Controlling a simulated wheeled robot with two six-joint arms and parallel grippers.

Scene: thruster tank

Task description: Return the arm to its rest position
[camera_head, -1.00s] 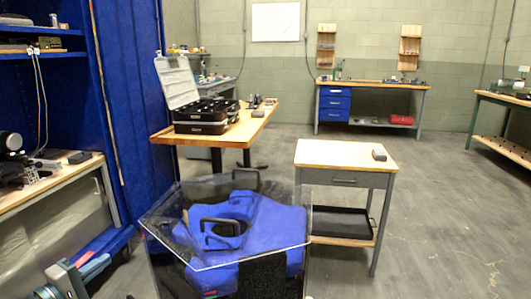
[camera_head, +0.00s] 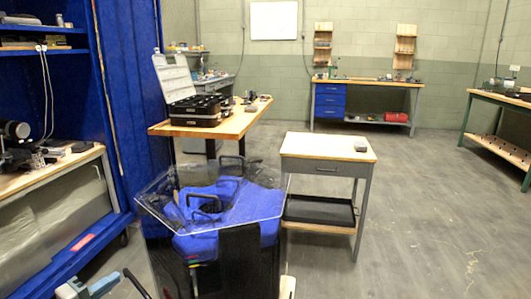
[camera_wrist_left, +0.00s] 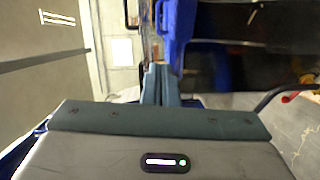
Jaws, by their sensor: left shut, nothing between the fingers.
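My left gripper (camera_head: 92,287) shows at the bottom left edge of the head view, low beside the tank and touching nothing that I can see. Most of it is cut off by the frame edge. In the left wrist view its two grey fingers (camera_wrist_left: 160,86) are together, with nothing between them. The clear-topped tank (camera_head: 158,212) with blue parts (camera_head: 245,212) inside stands right of the gripper. My right gripper is in neither view.
A small wooden-topped cart (camera_head: 327,148) stands behind the tank. A workbench (camera_head: 190,131) holds an open black case (camera_head: 196,108). Blue shelving (camera_head: 130,100) and a side bench (camera_head: 75,165) line the left. The floor at right is clear.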

